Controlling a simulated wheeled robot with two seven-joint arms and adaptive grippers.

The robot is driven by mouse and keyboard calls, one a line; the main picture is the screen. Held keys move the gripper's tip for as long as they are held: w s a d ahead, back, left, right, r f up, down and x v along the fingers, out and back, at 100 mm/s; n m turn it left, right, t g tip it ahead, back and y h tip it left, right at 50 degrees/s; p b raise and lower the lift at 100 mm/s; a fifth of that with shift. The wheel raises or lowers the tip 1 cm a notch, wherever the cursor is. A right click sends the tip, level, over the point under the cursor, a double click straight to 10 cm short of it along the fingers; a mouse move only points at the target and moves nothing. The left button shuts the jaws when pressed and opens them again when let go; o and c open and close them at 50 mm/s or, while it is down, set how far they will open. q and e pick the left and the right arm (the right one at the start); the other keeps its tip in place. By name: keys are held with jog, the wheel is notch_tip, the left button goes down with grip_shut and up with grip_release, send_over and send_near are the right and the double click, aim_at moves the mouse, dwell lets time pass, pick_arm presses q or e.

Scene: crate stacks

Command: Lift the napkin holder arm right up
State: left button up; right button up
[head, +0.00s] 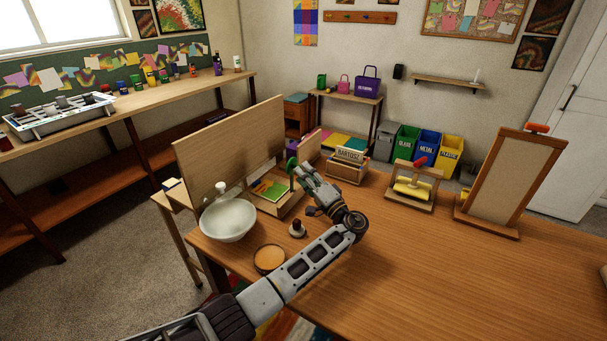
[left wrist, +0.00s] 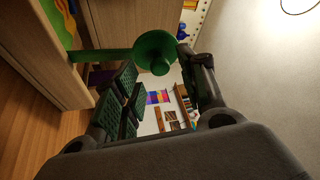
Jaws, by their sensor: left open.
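The napkin holder (head: 279,211) is a low wooden tray near the table's left end, with green and yellow napkins (head: 268,188) in it. Its arm ends in a round green knob (head: 291,166). In the left wrist view the green knob (left wrist: 155,50) sits on a green rod that runs left to the wooden holder. My left gripper (head: 303,173) is open at the knob. In the left wrist view its dark ridged pads are left of and below the knob, and the other finger is to the right. I cannot tell whether either finger touches it.
A tall wooden panel (head: 225,140) stands behind the holder. A white bowl (head: 228,221), a round orange-topped dish (head: 269,259) and a small stamp-like object (head: 297,229) are close in front. A card box (head: 346,172) stands right of the gripper. The table's right front is clear.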

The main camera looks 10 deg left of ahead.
pick_arm(q)
jog(key=v, duration=1)
jog(key=shift+s+d, duration=0.2)
jog(key=shift+d, duration=0.05)
